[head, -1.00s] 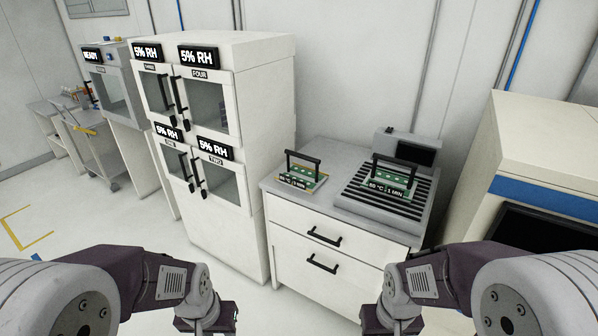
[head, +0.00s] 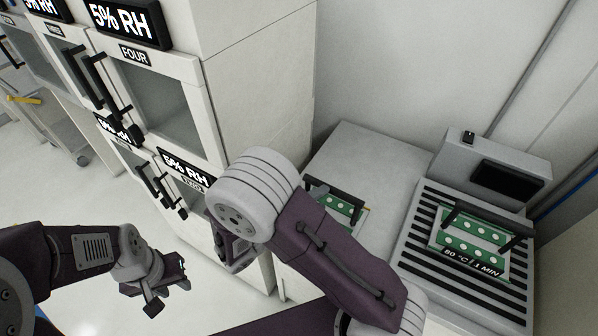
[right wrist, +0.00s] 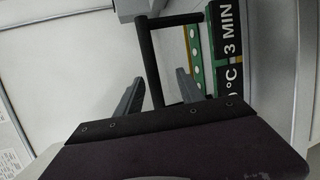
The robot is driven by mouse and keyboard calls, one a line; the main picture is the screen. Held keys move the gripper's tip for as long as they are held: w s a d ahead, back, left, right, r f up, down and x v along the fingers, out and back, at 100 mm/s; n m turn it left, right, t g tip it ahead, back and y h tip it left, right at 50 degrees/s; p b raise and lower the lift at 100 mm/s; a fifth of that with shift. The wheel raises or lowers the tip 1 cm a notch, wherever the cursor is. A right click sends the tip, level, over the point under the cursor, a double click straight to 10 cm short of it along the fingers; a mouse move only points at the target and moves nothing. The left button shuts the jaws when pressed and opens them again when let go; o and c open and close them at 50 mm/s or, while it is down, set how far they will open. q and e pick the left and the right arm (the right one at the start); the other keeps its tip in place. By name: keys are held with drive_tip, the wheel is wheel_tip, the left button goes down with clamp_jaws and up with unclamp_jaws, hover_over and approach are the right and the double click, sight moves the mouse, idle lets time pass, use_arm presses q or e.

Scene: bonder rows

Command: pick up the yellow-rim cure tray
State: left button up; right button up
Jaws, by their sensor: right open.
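The cure tray with a yellowish rim strip (head: 345,203) sits on the grey counter (head: 365,150), partly hidden behind my right arm. It holds a green board and has a black handle (right wrist: 149,60). In the right wrist view the tray (right wrist: 197,60) shows a yellow-orange edge and a black label reading "3 MIN". My right gripper (right wrist: 158,78) is open, with the handle bar showing between its fingers; I cannot tell whether they touch it. In the head view the right gripper (head: 233,256) is mostly hidden. My left gripper (head: 168,292) looks open and empty, low at left.
A second tray (head: 470,243) labelled "80 °C / 1 MIN" rests on the black-slatted plate (head: 412,262) at right, with a grey display unit (head: 500,168) behind it. A white cabinet (head: 260,100) with windowed doors stands left of the counter.

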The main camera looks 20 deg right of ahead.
drive_tip(key=shift+s+d+r+t, duration=0.25)
drive_tip(key=shift+d+r+t, duration=0.2)
drive_tip(key=shift+r, duration=0.2)
drive_tip(key=x, duration=0.4)
drive_tip(key=p+x, duration=0.1)
drive_tip(key=x, duration=0.2)
drive_tip(key=shift+w+d+f+p, duration=0.15)
drive_tip(key=shift+w+f+p, duration=0.15)
drive_tip(key=shift+w, duration=0.2)
use_arm(q)
drive_tip(key=shift+s+r, duration=0.3)
drive_tip(key=shift+r, duration=0.25)
drive_tip(key=shift+s+r, duration=0.3)
drive_tip(key=shift+r, duration=0.25)
use_arm(e)
drive_tip(key=shift+s+r, duration=0.1)
clamp_jaws()
